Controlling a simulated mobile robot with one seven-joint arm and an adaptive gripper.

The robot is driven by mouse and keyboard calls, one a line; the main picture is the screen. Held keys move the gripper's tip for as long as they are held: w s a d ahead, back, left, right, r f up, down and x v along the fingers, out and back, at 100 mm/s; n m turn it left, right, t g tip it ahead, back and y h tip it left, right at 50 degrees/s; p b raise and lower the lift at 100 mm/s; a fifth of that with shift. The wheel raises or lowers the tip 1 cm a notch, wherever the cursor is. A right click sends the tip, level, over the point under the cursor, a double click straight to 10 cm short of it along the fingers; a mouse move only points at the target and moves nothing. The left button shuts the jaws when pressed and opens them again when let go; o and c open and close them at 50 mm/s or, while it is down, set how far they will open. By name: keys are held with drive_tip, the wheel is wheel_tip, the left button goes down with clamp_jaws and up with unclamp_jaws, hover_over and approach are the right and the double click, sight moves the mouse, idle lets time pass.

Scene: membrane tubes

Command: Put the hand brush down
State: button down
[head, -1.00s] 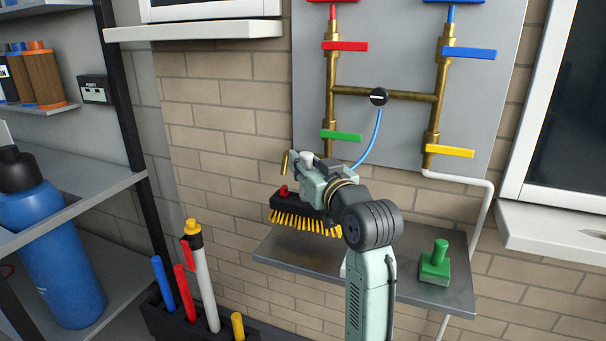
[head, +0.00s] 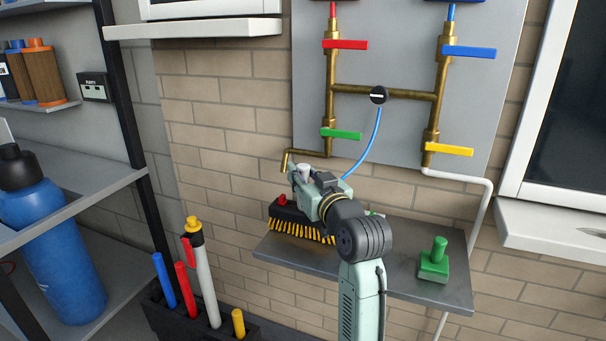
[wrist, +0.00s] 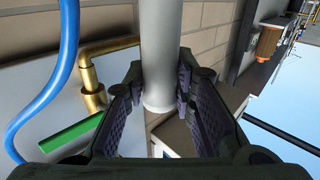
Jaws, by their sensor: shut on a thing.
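The hand brush has a black block (head: 284,211) with yellow bristles pointing down and a red piece on top. It is level over the left part of the grey wall shelf (head: 400,284), bristles at or just above the surface; I cannot tell if they touch. My gripper (head: 304,180) is shut on its upright pale grey handle. In the wrist view the handle (wrist: 160,60) stands between both finger pads of my gripper (wrist: 162,98), its end showing just between them. The brush block is not in that view.
A green-handled block (head: 435,262) stands on the shelf's right part. A brass spout (head: 287,160) and a blue hose (head: 374,150) are close behind my gripper. Colored valve levers are above. A black bin (head: 165,318) with upright tubes stands lower left.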

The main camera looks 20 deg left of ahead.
drive_tip(key=c, duration=1.8)
unclamp_jaws()
drive_tip(key=shift+f, duration=0.15)
drive_tip(key=o, duration=0.5)
drive_tip(key=shift+c, duration=0.2)
